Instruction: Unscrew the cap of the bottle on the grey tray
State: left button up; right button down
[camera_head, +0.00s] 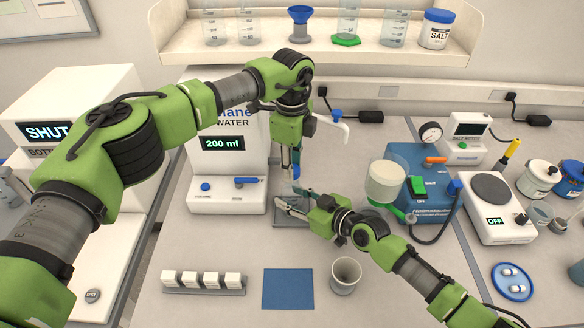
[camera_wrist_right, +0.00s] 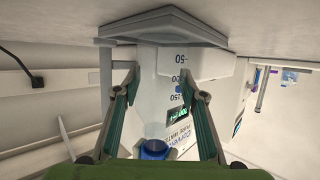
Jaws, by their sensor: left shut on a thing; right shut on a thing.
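The bottle (camera_wrist_right: 160,75) is pale with volume marks and stands on the grey tray (camera_head: 284,218). The right wrist view shows it upside down, with the tray (camera_wrist_right: 165,18) at the top. My right gripper (camera_head: 287,196) is shut on the bottle's body, a finger on each side (camera_wrist_right: 158,88). The blue cap (camera_wrist_right: 153,149) is at the bottle's mouth end, partly hidden by my gripper. My left gripper (camera_head: 291,163) comes down from above, closed around the cap. The head view hides most of the bottle, and I cannot tell how far the cap is turned.
The water dispenser (camera_head: 226,165) stands close behind and left of the tray.

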pick_arm(q)
jog(key=shift+r, duration=2)
pick_arm(e)
jog(key=c, duration=1.2)
grip_release()
